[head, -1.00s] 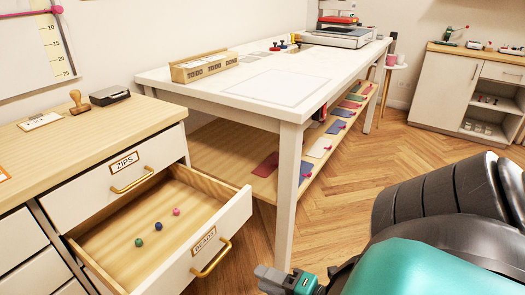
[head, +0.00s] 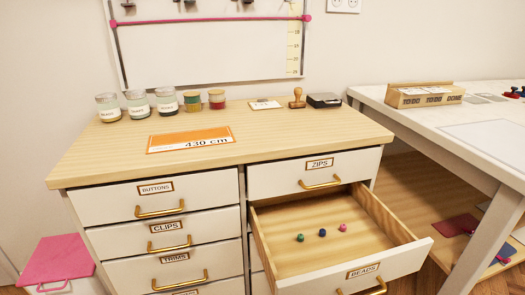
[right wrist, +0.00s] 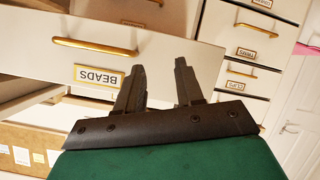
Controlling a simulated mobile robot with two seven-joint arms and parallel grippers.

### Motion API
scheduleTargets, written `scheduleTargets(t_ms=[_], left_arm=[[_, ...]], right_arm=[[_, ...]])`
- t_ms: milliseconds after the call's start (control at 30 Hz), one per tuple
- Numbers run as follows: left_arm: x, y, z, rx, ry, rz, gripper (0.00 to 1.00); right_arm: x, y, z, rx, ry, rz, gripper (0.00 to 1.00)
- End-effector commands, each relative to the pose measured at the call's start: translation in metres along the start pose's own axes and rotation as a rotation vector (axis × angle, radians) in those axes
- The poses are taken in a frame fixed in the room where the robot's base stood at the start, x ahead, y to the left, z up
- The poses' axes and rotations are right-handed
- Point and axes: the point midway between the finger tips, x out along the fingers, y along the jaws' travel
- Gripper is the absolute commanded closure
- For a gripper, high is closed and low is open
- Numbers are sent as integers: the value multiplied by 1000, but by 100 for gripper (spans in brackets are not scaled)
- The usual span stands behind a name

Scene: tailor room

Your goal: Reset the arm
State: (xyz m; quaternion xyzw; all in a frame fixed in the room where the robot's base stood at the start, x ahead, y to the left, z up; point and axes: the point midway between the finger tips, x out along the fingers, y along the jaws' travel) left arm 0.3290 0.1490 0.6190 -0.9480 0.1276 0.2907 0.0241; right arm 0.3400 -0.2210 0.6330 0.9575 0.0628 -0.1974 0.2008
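My right gripper (right wrist: 157,88) shows in the right wrist view with its two dark fingers apart and nothing between them. It is in front of the open beads drawer (right wrist: 180,52), whose label appears upside down there. Whether the fingers touch the drawer front I cannot tell. In the head view the beads drawer (head: 410,262) is pulled out, with a green, a blue and a pink bead (head: 343,228) lying apart on its floor. Neither of my arms shows in the head view now, and my left gripper is out of sight.
The drawer cabinet (head: 100,165) carries jars (head: 138,103), spools, an orange card (head: 190,139), a stamp (head: 297,98) and a black box. The zips drawer (head: 290,182) and left-hand drawers are shut. A white worktable (head: 440,125) stands right. A pink lidded bin (head: 60,262) stands left.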

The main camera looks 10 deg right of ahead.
Motion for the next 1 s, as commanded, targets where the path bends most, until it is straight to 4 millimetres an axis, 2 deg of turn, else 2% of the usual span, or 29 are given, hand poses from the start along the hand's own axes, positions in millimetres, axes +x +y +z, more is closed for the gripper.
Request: scheduleTargets(t_ms=[33,167,200,500,700,1000], left_arm=[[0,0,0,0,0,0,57],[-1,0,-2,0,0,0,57],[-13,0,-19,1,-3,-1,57],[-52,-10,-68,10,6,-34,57],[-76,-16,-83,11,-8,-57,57],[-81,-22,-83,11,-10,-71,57]], right_arm=[[3,-22,-8,106,-28,-69,63],[-2,-80,-22,348,-140,-262,63],[-10,-65,-33,333,-139,-237,63],[-40,-32,-72,316,-150,-201,63],[-57,-14,-91,306,-156,-182,63],[-61,-9,-92,302,-158,-173,63]])
